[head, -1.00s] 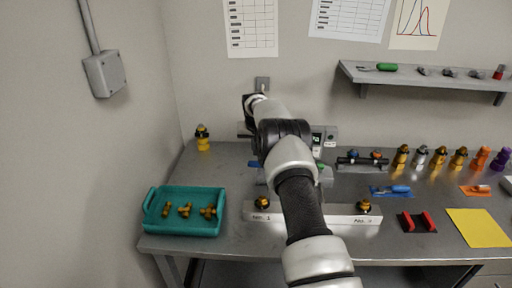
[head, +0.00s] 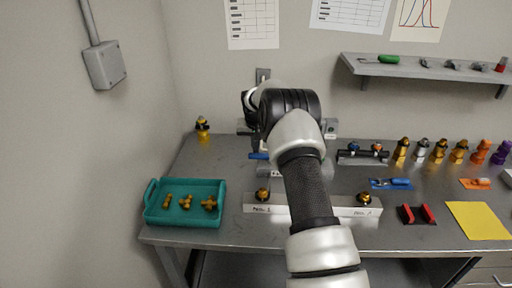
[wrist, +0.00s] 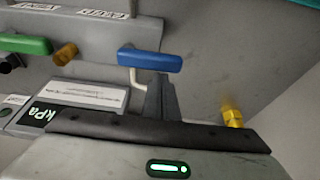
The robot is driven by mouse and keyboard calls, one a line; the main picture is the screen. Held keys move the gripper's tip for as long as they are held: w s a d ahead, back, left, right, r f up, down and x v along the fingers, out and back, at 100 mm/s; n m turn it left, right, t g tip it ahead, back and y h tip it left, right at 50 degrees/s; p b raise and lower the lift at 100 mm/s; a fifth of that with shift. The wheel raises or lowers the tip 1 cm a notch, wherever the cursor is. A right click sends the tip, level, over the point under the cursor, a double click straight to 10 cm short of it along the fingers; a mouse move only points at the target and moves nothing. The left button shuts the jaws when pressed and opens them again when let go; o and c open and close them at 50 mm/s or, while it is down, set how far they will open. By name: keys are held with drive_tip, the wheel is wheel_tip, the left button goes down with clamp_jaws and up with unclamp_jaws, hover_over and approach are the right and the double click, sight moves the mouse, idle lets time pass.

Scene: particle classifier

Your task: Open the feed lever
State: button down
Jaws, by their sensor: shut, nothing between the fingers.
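A blue lever handle (wrist: 150,60) on a pale bent stem shows in the wrist view. The shut, empty fingers of my gripper (wrist: 158,84) are right beside its stem, below the handle in the picture; I cannot tell whether they touch. A green lever handle (wrist: 25,44) is to the left. The printed labels (wrist: 105,14) above them appear upside down and I cannot read which lever is the feed. In the head view the blue handle (head: 258,156) shows left of my arm; my fingers are not clear there and the green handle is hidden.
A brass fitting (wrist: 65,53) sits between the levers, and a kPa display (wrist: 48,115) is at lower left. On the bench, a teal tray (head: 186,224) with brass parts is at left, and a white labelled block (head: 350,211) lies in front. Several fittings stand at right.

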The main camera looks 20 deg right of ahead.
sight(257, 154)
drive_tip(key=s+n, duration=0.1)
drive_tip(key=n, duration=0.1)
drive_tip(key=s+a+n+y+b, duration=0.1)
drive_tip(key=n, duration=0.2)
drive_tip(key=shift+s+y, duration=0.15)
drive_tip(key=shift+y, duration=0.15)
drive_tip(key=s+n, duration=0.1)
drive_tip(key=n, duration=0.1)
drive_tip(key=s+n+y, duration=0.1)
drive_tip(key=n, duration=0.1)
drive_tip(key=shift+s+a, duration=0.15)
drive_tip(key=shift+s+d+n+g+y+b, duration=0.15)
drive_tip(key=shift+s+d+n+y, duration=0.35)
drive_tip(key=shift+n, duration=0.55)
drive_tip(key=shift+s+d+n+g+y+b, duration=0.15)
drive_tip(key=shift+s+n+g, duration=0.1)
drive_tip(key=shift+s+n, duration=0.7)
drive_tip(key=shift+s+d+n+g+y+b, duration=0.1)
drive_tip(key=shift+s+d+n+g+y, duration=0.2)
drive_tip(key=shift+n, duration=0.9)
drive_tip(key=shift+s+d, duration=0.2)
drive_tip(key=shift+s, duration=0.05)
drive_tip(key=shift+a, duration=0.15)
